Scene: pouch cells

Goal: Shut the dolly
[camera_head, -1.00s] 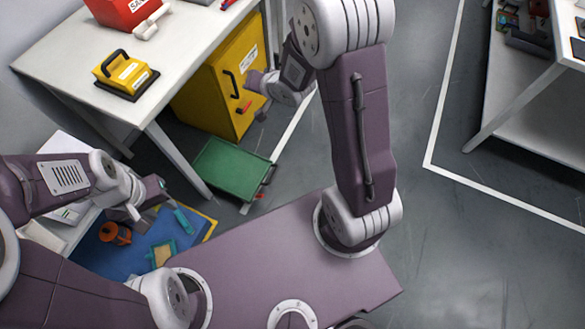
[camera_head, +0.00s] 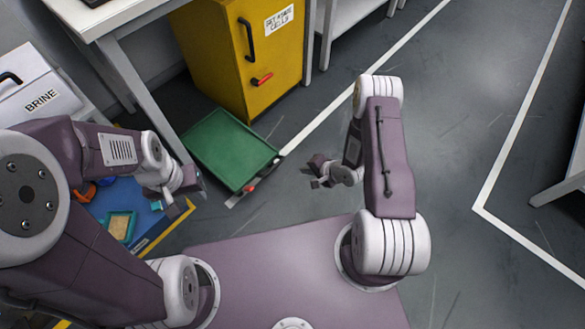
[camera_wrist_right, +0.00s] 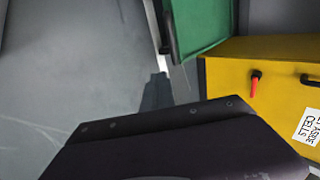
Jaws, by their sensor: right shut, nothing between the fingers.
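The dolly appears to be the low green tray (camera_head: 222,148) on the floor, in front of the yellow cabinet (camera_head: 225,60). A small red part (camera_head: 250,188) and dark parts sit at its near right edge. Part of the green tray (camera_wrist_right: 200,22) also shows at the top of the right wrist view. My right gripper (camera_head: 314,174) is shut and empty, above the floor to the right of the tray and apart from it. My left gripper (camera_head: 182,207) is left of the tray, near the blue mat; its fingers are too small to judge.
The cabinet has a black handle (camera_head: 248,40) and a red lever (camera_head: 262,79); its door looks shut. A white table stands at the upper left, with a box marked BRINE (camera_head: 38,92) at the far left. A blue mat (camera_head: 140,205) lies below. Open floor (camera_head: 450,130) extends right.

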